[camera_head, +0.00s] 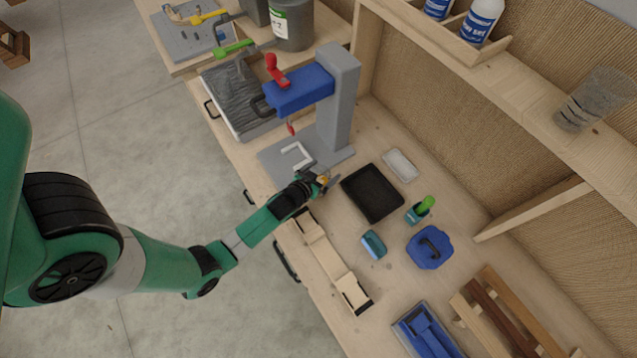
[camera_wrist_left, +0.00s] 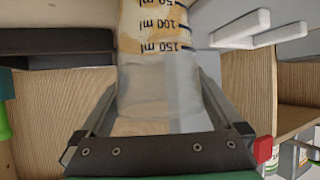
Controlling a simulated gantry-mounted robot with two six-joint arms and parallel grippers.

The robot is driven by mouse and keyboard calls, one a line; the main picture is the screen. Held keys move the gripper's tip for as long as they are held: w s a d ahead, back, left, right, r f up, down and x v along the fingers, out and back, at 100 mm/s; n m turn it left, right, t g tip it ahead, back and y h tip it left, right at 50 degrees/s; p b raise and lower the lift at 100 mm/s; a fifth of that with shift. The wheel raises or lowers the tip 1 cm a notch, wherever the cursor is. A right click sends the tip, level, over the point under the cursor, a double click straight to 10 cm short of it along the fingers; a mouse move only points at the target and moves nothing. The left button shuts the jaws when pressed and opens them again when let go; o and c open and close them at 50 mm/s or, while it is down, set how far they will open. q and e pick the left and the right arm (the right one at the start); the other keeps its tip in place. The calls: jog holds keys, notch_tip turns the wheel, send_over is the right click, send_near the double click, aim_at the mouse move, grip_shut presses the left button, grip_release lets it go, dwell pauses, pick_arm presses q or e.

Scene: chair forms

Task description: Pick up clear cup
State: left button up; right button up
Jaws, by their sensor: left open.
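A clear cup (camera_wrist_left: 152,50) with black millilitre marks fills the upper middle of the left wrist view, with tan tones showing through it. My left gripper (camera_wrist_left: 160,88) is open, with one finger on each side of the cup's near part. I cannot tell whether either finger touches it. In the head view my left gripper (camera_head: 326,182) is at the grey press's base, and the cup there is too small and covered to make out. Another clear cup (camera_head: 597,98) stands on the shelf at the right. My right gripper is not in view.
A grey press with a blue head (camera_head: 303,90) stands just behind my left gripper. A black tray (camera_head: 372,193) lies to its right. A wooden holder (camera_head: 333,263) is below it. A blue container (camera_head: 429,247) and a teal block (camera_head: 373,244) are further right.

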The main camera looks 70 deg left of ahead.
pick_arm(q)
jog(key=c, duration=0.8)
jog(key=shift+o, duration=0.2)
jog(key=shift+r, duration=0.1)
